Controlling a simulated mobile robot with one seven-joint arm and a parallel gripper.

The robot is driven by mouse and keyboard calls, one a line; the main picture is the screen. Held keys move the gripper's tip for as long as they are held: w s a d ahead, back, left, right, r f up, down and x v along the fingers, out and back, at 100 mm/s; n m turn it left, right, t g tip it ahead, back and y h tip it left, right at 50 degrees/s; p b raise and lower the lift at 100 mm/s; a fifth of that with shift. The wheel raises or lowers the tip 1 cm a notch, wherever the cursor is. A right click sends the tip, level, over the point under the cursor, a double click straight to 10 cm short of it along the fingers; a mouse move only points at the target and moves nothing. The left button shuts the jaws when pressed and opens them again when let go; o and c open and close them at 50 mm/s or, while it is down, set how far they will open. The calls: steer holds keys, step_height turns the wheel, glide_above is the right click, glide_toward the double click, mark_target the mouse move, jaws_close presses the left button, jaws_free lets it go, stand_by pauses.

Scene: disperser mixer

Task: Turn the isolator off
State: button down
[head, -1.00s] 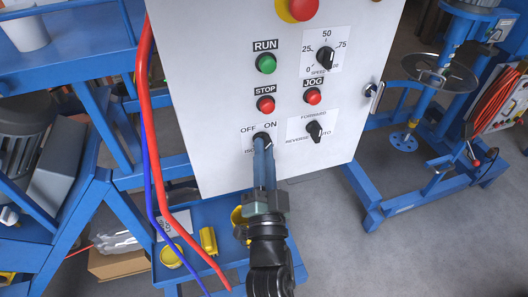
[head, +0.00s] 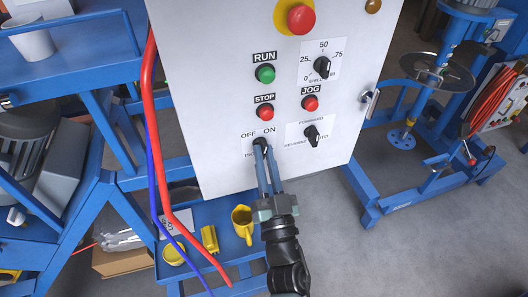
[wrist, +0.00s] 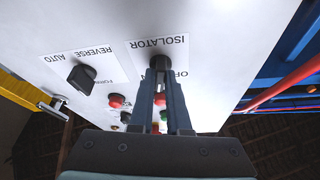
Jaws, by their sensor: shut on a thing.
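The isolator is a black rotary knob (head: 260,142) low on the white control panel (head: 215,110), with OFF printed at its upper left and ON at its upper right. In the wrist view the knob (wrist: 160,63) sits between my fingertips, under the upside-down ISOLATOR label. My gripper (head: 263,151) is shut on the knob, its two blue-grey fingers reaching up from below. It also shows in the wrist view (wrist: 160,78). The fingers hide most of the knob, so I cannot tell clearly which way it points.
The red STOP button (head: 265,112) and green RUN button (head: 265,74) are above. The FORWARD/REVERSE/AUTO selector (head: 312,135) is to the right. Red hose (head: 158,140) and blue cable hang at the panel's left.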

steer(key=n+y, duration=0.1)
steer(key=n, duration=0.1)
steer(key=n+g+y, duration=0.1)
steer(key=n+y, duration=0.1)
steer(key=n, duration=0.1)
steer(key=n+y, duration=0.1)
steer(key=n, duration=0.2)
steer(key=shift+d+g+y+p, duration=0.2)
steer(key=shift+g+y+p, duration=0.1)
steer(key=n+g+y, duration=0.1)
steer(key=n, duration=0.2)
steer(key=n+g+y, duration=0.1)
steer(key=n, duration=0.3)
steer(key=shift+w+r, duration=0.1)
steer(key=shift+n, duration=0.5)
steer(key=c, duration=0.9)
jaws_free()
steer(key=shift+d, duration=0.1)
steer(key=b+v, duration=0.3)
steer(key=v, duration=1)
steer(key=shift+d+r, duration=0.1)
steer(key=shift+d, duration=0.05)
steer(key=shift+w, duration=0.1)
